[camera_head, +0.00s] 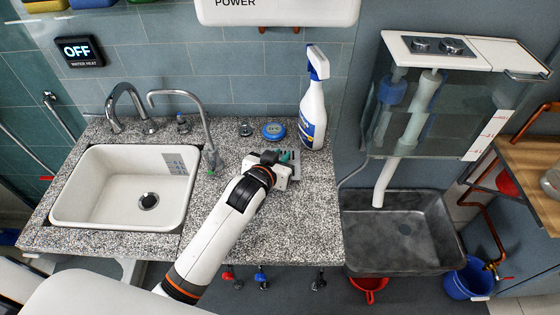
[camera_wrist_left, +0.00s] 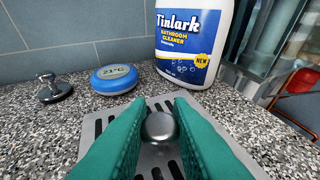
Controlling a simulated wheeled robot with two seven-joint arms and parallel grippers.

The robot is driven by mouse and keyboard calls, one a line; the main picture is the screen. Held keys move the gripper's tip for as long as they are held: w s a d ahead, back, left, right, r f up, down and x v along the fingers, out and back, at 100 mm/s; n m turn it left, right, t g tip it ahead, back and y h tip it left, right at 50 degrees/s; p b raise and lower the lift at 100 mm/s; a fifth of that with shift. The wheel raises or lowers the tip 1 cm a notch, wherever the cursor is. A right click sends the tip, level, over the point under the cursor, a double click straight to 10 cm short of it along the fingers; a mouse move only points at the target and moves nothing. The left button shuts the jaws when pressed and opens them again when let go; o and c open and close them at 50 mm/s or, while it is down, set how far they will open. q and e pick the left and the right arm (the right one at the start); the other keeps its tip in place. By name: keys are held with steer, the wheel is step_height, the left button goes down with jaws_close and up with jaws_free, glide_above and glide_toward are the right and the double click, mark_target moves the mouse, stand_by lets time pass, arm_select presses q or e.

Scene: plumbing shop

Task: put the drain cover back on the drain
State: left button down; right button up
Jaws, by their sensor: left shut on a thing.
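The drain cover appears to be the slotted metal plate (camera_wrist_left: 98,123) with a round knob (camera_wrist_left: 160,127), lying on the speckled counter or just above it; I cannot tell which. My left gripper (camera_head: 284,160) is over it near the back of the counter. In the left wrist view its green fingers (camera_wrist_left: 158,135) are shut on the knob. The plate is mostly hidden by the gripper in the head view. The white sink has a dark round drain (camera_head: 148,201). The grey basin has a small round drain mark (camera_head: 404,229) in its floor. My right gripper is not in view.
A spray bottle (camera_head: 313,108) stands close behind the gripper. A blue round thermometer (camera_head: 274,130) and a small metal knobbed piece (camera_head: 246,129) sit near the wall. A faucet (camera_head: 200,125) rises left. A cistern (camera_head: 440,105) with a pipe hangs above the grey basin (camera_head: 362,240).

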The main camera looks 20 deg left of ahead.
arm_select(q)
steer(key=shift+f, duration=1)
steer(key=c, duration=1.5)
jaws_free()
steer(key=shift+o, duration=1)
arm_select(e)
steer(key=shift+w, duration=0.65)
